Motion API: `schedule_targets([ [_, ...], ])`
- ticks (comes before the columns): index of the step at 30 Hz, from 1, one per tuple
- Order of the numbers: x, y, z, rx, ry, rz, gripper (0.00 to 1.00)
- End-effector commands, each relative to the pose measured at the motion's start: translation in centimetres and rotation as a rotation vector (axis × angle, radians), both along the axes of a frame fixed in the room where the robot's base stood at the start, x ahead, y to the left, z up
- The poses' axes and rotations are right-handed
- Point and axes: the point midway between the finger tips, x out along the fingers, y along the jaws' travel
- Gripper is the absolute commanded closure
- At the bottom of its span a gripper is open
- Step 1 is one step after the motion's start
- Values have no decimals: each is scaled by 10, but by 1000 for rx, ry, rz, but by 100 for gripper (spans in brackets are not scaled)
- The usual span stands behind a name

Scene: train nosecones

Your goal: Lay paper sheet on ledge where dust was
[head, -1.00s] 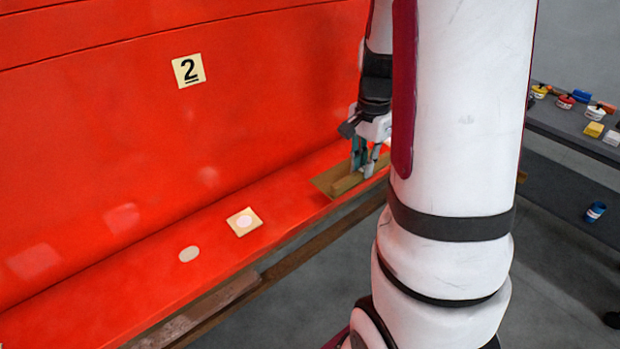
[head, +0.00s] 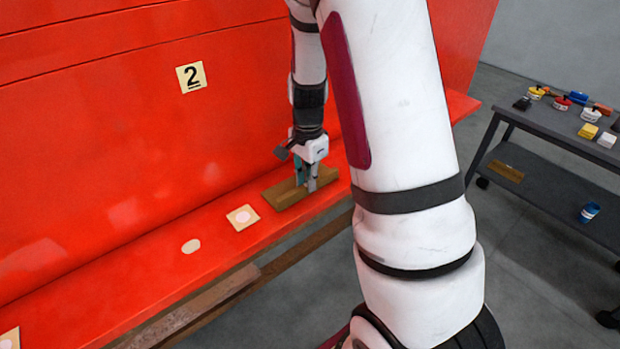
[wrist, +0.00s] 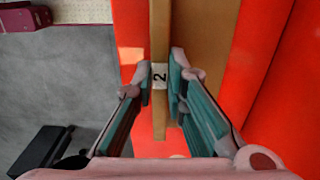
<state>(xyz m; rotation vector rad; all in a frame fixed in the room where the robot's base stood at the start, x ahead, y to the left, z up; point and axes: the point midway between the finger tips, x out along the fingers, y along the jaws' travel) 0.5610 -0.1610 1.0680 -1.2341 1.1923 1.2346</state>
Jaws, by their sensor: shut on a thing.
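My gripper (head: 307,186) is shut on a narrow wooden bar (wrist: 160,30) with a white label reading "2". The bar runs along the edge of a flat brown sheet (wrist: 205,40), which also shows beside my gripper in the head view (head: 274,189). Bar and sheet appear joined. They are at or just above the red ledge (head: 150,268); I cannot tell whether they touch it. To their left on the ledge are a beige square with a pale round spot (head: 242,217) and a separate beige round spot (head: 190,246).
A yellow card marked "2" (head: 191,77) is on the red wall. Another pale square (head: 9,339) is at the ledge's lower left. A dark trolley (head: 530,120) with several small items stands at right. My arm hides part of the ledge's right side.

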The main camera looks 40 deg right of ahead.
Motion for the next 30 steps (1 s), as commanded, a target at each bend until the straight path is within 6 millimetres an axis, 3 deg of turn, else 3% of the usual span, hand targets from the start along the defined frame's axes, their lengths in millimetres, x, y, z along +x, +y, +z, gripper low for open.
schedule_targets([
  [10, 1, 0, -3, 0, -1, 0, 100],
  [11, 1, 0, -3, 0, -1, 0, 83],
  [13, 1, 0, -3, 0, -1, 0, 67],
  [23, 1, 0, -1, -1, -2, 0, 67],
  [30, 3, 0, 25, -2, -7, 0, 67],
])
